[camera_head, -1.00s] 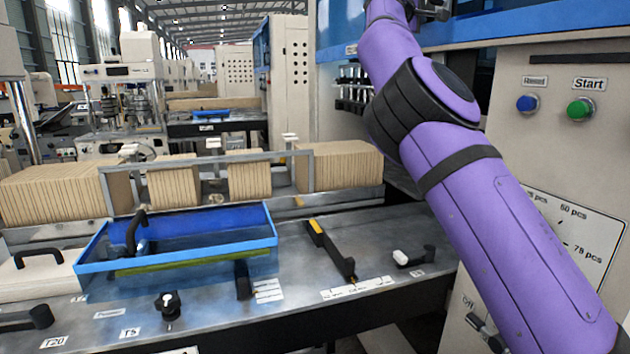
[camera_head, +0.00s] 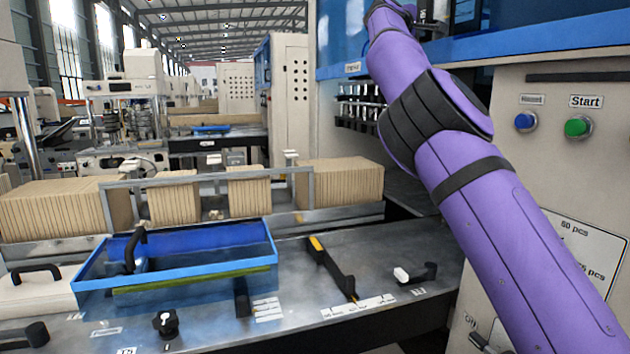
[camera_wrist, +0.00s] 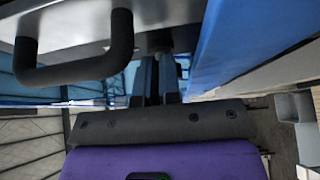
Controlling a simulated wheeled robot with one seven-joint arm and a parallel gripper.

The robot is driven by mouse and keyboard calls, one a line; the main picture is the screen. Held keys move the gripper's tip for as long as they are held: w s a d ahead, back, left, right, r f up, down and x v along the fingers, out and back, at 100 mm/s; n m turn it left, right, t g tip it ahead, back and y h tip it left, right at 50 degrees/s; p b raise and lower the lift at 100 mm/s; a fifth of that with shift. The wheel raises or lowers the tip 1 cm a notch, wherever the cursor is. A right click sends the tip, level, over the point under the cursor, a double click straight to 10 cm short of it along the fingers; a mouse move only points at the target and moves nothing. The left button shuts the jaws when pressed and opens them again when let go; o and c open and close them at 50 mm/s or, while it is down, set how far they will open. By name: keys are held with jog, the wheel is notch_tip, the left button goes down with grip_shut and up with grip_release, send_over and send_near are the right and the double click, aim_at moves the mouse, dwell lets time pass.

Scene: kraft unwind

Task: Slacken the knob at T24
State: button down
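The label T24 is not readable in either view, so I cannot tell which knob bears it. A black knob with a white mark (camera_head: 165,322) stands on the metal table near the front edge. A black lever with a white tip (camera_head: 415,273) lies at the table's right, by a small unreadable label. My gripper is at the top edge of the head view, cut off and far from these. In the wrist view my gripper (camera_wrist: 157,80) points up beside a blue panel and a black handle (camera_wrist: 80,62). Its fingers are dark and close together, and their gap is unclear.
A blue-rimmed tray (camera_head: 180,270) stands on the table. A black bar with a yellow end (camera_head: 333,268) lies right of the tray. A panel with a green Start button (camera_head: 577,126) is beside my arm at right.

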jog(key=shift+d+r, duration=0.2)
jog(key=shift+r, duration=0.8)
jog(key=shift+w+d, duration=0.1)
jog(key=shift+w, duration=0.05)
dwell(0.3)
jog(key=s+a, duration=0.2)
jog(key=a, duration=0.4)
jog(key=shift+s, duration=0.25)
